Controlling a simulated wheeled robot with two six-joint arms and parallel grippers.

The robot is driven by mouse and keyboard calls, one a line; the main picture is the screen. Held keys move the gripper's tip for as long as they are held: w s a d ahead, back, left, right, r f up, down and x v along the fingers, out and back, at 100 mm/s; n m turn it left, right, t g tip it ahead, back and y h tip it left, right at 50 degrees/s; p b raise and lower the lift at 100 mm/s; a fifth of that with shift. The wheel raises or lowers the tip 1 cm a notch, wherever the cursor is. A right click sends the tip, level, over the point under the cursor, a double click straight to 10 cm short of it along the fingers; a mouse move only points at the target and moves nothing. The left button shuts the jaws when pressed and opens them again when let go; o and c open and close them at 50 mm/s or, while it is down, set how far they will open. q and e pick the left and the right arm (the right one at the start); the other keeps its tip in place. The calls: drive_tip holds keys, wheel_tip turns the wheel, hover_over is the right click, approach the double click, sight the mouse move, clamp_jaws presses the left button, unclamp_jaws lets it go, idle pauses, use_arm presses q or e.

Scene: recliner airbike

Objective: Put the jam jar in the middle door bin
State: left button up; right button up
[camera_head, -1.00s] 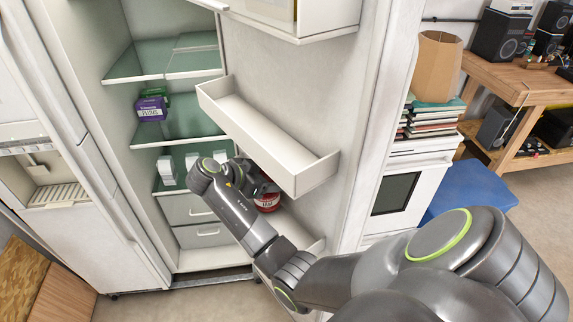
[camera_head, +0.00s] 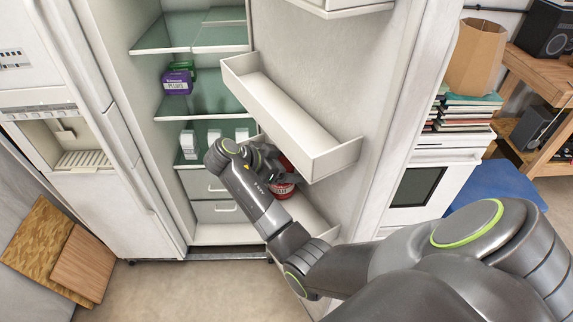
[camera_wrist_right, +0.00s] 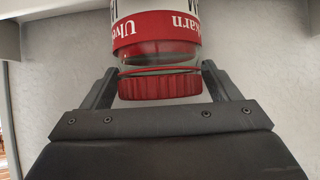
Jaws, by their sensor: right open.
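The jam jar, with a red lid and a red-and-white label, shows in the head view (camera_head: 284,191), partly hidden by my right arm, at the lower door bin (camera_head: 318,229). In the right wrist view the jar (camera_wrist_right: 158,50) shows lid-end toward me. My right gripper (camera_wrist_right: 158,80) is open, with one finger on each side of the red lid; contact is not visible. In the head view my right gripper (camera_head: 272,160) is partly hidden below the middle door bin (camera_head: 290,125), which looks empty. My left gripper is not in view.
The open fridge holds a purple box (camera_head: 176,84) on a glass shelf (camera_head: 200,103) and several white items (camera_head: 189,142) lower down. An upper door bin (camera_head: 345,8) is above the middle one. The middle bin's front wall overhangs my right wrist.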

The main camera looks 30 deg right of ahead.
drive_tip(key=shift+a+r, duration=0.1)
drive_tip(key=shift+r, duration=0.05)
drive_tip(key=b+v, duration=0.1)
drive_tip(key=v, duration=0.3)
drive_tip(key=shift+w+a+r, duration=0.1)
drive_tip(key=p+v, duration=0.5)
drive_tip(key=v, duration=0.2)
drive_tip(key=shift+a+r, duration=0.2)
drive_tip(key=shift+a, duration=0.05)
